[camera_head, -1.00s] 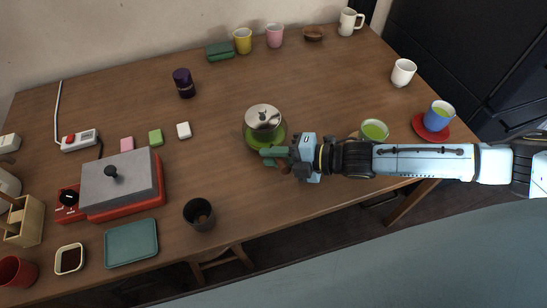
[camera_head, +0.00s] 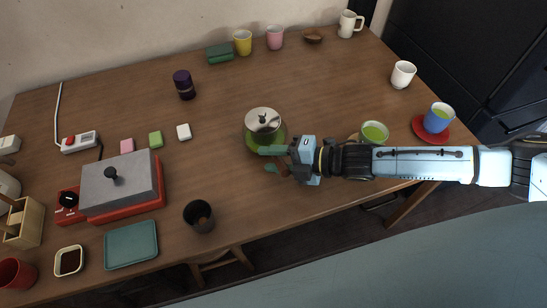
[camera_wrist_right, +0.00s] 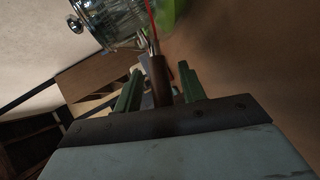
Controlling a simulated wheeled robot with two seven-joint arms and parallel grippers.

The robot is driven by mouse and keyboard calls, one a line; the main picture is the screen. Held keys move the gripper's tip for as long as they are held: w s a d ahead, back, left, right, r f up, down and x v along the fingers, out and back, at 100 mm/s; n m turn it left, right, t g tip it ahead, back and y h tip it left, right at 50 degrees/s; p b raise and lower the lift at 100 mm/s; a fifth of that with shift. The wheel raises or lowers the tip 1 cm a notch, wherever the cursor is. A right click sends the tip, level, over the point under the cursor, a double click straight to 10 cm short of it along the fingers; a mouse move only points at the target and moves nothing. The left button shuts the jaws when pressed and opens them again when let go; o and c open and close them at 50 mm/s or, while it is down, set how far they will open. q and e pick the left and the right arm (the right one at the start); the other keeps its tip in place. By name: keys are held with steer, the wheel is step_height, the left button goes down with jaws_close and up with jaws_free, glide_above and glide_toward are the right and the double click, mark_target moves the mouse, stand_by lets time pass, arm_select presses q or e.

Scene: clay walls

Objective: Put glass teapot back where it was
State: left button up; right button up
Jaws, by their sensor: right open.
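The glass teapot (camera_head: 263,119) has a metal lid with a knob and stands on a green round mat (camera_head: 248,146) near the middle of the table. In the right wrist view its glass body (camera_wrist_right: 122,20) shows at the top, with its brown handle (camera_wrist_right: 160,80) pointing toward me. My right gripper (camera_head: 269,159) is open at the front of the teapot. Its green fingers stand apart on either side of the handle, also in the right wrist view (camera_wrist_right: 159,87). My left gripper is not in view.
A green-filled cup (camera_head: 374,132) is behind my right forearm. A blue cup (camera_head: 438,117) on a red saucer (camera_head: 419,129) is at the right. A dark cup (camera_head: 199,216) is at the front.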

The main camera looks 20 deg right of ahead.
steer(key=p+v, duration=0.1)
steer(key=v, duration=1)
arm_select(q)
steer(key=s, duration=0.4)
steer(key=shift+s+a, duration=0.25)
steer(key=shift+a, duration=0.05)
arm_select(e)
steer(key=shift+s+d+r, duration=0.2)
steer(key=shift+s+d, duration=0.05)
steer(key=shift+d, duration=0.15)
